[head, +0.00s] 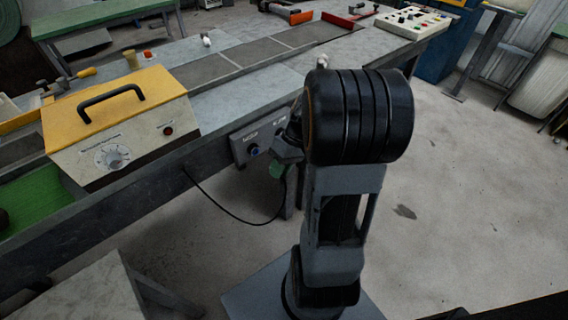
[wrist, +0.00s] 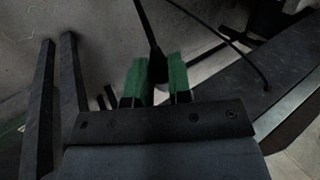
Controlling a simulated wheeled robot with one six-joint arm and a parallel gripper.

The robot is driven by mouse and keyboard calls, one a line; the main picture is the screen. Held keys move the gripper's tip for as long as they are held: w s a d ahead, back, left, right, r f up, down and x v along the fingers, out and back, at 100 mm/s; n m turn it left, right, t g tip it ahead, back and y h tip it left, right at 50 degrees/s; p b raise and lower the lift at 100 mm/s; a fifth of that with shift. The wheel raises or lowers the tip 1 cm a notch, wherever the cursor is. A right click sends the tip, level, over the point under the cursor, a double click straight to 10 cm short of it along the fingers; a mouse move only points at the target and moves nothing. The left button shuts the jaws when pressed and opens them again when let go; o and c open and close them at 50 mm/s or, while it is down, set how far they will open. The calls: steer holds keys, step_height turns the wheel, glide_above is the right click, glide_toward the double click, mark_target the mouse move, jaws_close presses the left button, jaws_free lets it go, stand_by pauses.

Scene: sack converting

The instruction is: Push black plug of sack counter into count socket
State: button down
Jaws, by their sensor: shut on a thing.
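My gripper (wrist: 157,82) shows in the wrist view with two green finger pads. A black plug (wrist: 157,66) with its black cable is between the pads, and the gripper is shut on it. In the head view my arm hides most of the gripper; a bit of green shows below the socket panel. The grey socket panel (head: 258,140) is on the front side of the bench, with a blue-centred socket (head: 254,151) on its left part. Its right part is largely hidden by my arm, and the labels are too small to read surely. The plug's tip is not visible.
A yellow-topped counter box (head: 118,122) with a black handle and a dial stands on the bench left of the panel. The black cable (head: 222,212) hangs in a loop below the bench edge. Bench legs stand nearby. The floor at right is clear.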

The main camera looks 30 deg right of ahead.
stand_by(0.3)
steer(key=shift+w+a, duration=0.15)
steer(key=shift+w, duration=1.35)
steer(key=shift+w+a, duration=0.15)
steer(key=shift+w, duration=1.3)
steer(key=shift+w+a+r+p, duration=0.1)
steer(key=shift+w+p, duration=0.2)
steer(key=shift+w, duration=0.6)
steer(key=shift+s, duration=0.6)
steer(key=shift+w, duration=0.75)
stand_by(1.6)
steer(key=shift+s, duration=0.25)
steer(key=shift+s, duration=0.45)
